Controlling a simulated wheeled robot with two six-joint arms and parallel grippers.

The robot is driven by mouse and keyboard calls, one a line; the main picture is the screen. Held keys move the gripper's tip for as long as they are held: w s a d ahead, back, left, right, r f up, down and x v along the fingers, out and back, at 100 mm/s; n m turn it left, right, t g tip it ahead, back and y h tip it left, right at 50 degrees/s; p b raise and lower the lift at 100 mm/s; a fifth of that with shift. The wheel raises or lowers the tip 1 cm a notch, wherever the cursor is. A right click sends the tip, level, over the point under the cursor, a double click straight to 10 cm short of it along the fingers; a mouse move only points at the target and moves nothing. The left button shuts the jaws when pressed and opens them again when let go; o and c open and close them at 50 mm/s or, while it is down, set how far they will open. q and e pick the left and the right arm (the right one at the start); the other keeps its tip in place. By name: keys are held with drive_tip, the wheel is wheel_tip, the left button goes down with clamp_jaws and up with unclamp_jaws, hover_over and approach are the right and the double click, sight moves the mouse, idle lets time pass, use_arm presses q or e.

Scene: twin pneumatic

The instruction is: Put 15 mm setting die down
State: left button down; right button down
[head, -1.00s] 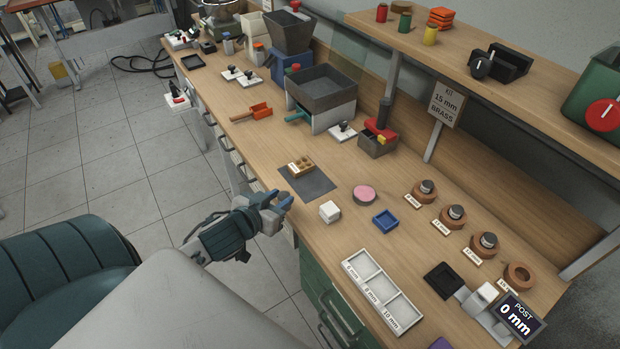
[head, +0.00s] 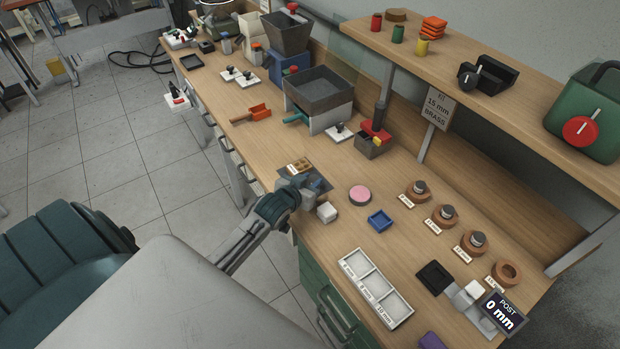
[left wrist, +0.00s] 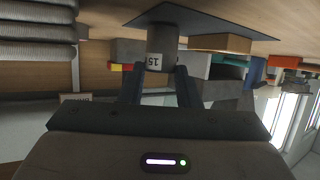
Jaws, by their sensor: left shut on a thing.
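My left gripper (head: 314,190) is over the near right part of a dark grey mat (head: 322,173) on the bench. In the left wrist view, which is upside down, its fingers (left wrist: 159,85) are shut on the 15 mm setting die (left wrist: 156,60), a grey cylinder with a white label reading "15". The die's end is at or very close to the mat, also seen in the left wrist view (left wrist: 212,16); I cannot tell whether they touch. In the head view the gripper hides most of the die. My right gripper is not in view.
A pink disc (head: 360,195) and blue tray (head: 381,221) lie further right. One round wooden holder (head: 507,273) is empty; several others hold dies.

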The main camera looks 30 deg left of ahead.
use_arm(q)
drive_tip(key=shift+f, duration=0.15)
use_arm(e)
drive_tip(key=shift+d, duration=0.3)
use_arm(q)
drive_tip(key=c, duration=1.1)
unclamp_jaws()
drive_tip(key=shift+o, duration=0.2)
drive_tip(key=b+v, duration=0.2)
drive_tip(key=v, duration=1)
drive_tip(key=shift+b, duration=0.35)
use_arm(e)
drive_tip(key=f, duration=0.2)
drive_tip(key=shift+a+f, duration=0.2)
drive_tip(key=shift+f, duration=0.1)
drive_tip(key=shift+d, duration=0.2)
